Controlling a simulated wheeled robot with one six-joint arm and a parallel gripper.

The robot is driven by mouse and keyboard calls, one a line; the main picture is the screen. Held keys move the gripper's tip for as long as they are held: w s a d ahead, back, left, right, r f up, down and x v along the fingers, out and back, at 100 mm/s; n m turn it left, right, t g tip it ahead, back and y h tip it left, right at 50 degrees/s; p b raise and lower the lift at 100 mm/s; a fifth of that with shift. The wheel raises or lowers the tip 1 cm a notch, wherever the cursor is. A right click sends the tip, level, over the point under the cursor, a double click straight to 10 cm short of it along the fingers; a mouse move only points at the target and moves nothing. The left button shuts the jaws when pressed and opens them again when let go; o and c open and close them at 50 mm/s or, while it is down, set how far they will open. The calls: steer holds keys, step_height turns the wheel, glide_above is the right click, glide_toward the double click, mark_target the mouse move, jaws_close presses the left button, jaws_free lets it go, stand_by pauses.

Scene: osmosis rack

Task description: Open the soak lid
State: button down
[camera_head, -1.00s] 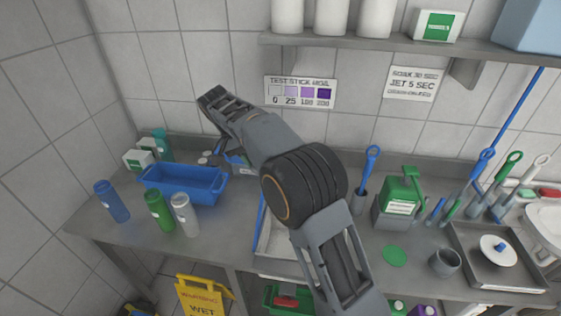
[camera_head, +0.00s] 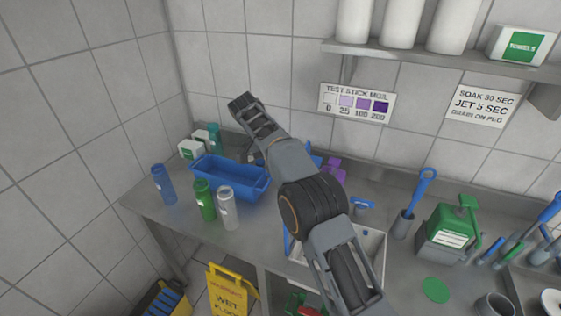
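My gripper (camera_head: 241,102) is at the far end of my arm, upper left of centre, raised above the back of the counter and well left of the green container. Its fingers are too small and dark to read. No held object is visible. My arm hides part of the counter and the sink (camera_head: 372,246).
A blue tub (camera_head: 230,178) and several bottles (camera_head: 204,200) stand at the left. A blue-handled brush (camera_head: 423,186) stands in a holder left of the green container. A green disc (camera_head: 435,289) lies in front. A shelf (camera_head: 440,60) overhangs. A yellow wet-floor sign (camera_head: 231,290) stands below.

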steer(key=shift+f, duration=0.5)
steer(key=c, duration=1.3)
jaws_free()
steer(key=shift+w, duration=0.2)
steer(key=shift+o, duration=0.9)
steer(key=shift+r, duration=0.1)
steer(key=shift+s+r, duration=0.1)
steer(key=shift+d+r, duration=0.1)
steer(key=shift+d, duration=0.05)
